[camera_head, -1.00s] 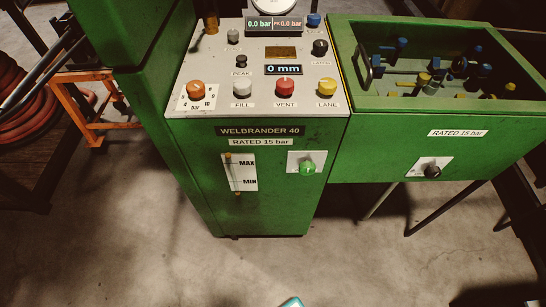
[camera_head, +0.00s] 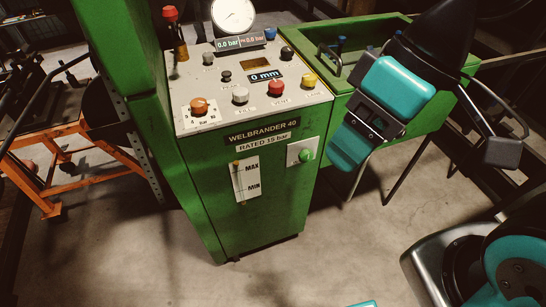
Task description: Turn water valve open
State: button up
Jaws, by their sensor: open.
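No control reads as a water valve, so I cannot tell which one it is. A red-topped brass fitting (camera_head: 176,32) stands at the back left of the green machine's (camera_head: 235,205) sloped panel. A green knob (camera_head: 307,155) sits on a white plate on the machine's front. The panel holds an orange knob (camera_head: 199,106), a white FILL knob (camera_head: 240,95), a red VENT knob (camera_head: 275,88) and a yellow knob (camera_head: 309,80). My gripper (camera_head: 436,140) is open and empty, right of the panel, in front of the green trough. It appears apart from every control.
A round gauge (camera_head: 233,17) stands above the pressure display. The green trough (camera_head: 405,25) to the right is partly hidden by my arm. An orange frame (camera_head: 75,150) stands at the left. The floor before the machine is clear.

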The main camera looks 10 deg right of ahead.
aim_at(305, 156)
jog(key=z, duration=1.3)
jog(key=k, duration=0.6)
jog(key=u, duration=1.05)
